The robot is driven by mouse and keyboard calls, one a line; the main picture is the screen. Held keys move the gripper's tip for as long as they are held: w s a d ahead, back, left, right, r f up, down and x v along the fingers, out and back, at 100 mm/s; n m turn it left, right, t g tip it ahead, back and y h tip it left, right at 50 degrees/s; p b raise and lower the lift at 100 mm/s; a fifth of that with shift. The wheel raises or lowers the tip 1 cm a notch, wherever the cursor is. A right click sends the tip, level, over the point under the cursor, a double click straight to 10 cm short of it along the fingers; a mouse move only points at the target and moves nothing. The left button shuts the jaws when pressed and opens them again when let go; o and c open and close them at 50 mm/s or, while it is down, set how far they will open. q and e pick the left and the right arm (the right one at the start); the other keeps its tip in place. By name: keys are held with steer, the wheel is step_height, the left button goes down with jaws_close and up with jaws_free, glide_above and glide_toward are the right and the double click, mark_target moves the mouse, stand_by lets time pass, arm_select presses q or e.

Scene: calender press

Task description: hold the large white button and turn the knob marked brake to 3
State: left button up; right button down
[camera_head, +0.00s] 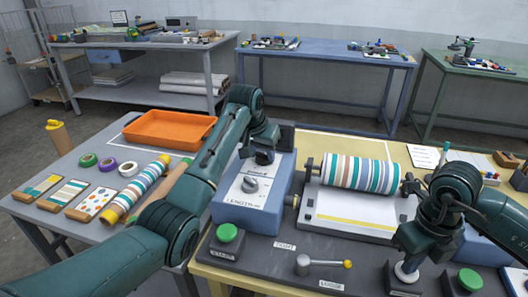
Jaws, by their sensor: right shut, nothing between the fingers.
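A blue box (228,207) left of the roller has a light sloping top with a dark knob (250,184) in a ring of marks. Its front label seems to start "LENGTH"; I see no readable "brake" marking. My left gripper (263,158) points down just above and behind this knob; its finger opening is unclear. The large white button (407,273) sits on a dark box at the bench front. My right gripper (410,261) is shut and empty, pointing down at the button, seemingly touching it. A second blue box (482,250) is mostly hidden behind my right arm.
A striped roller (362,172) lies above a white bed. Green buttons stand at left (228,232) and right (470,279). A lever with a yellow tip (347,263) lies between them. An orange tray (170,128) and tape rolls occupy the left table.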

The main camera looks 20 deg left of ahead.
arm_select(q)
steer(key=o, duration=0.4)
steer(key=shift+c, duration=0.2)
arm_select(e)
steer(key=shift+s+f, duration=0.2)
steer(key=shift+f, duration=0.1)
arm_select(q)
steer(key=v, duration=1.2)
arm_select(e)
steer(key=shift+r, duration=0.1)
steer(key=shift+w+r+p, duration=0.1)
steer(key=shift+r+p, duration=0.3)
steer(key=shift+r, duration=0.1)
arm_select(q)
step_height(320, 180, up, 4)
steer(key=p, duration=0.3)
steer(key=shift+r+p, duration=0.2)
steer(key=shift+p, duration=0.15)
arm_select(e)
step_height(320, 180, up, 7)
steer(key=shift+f, duration=0.1)
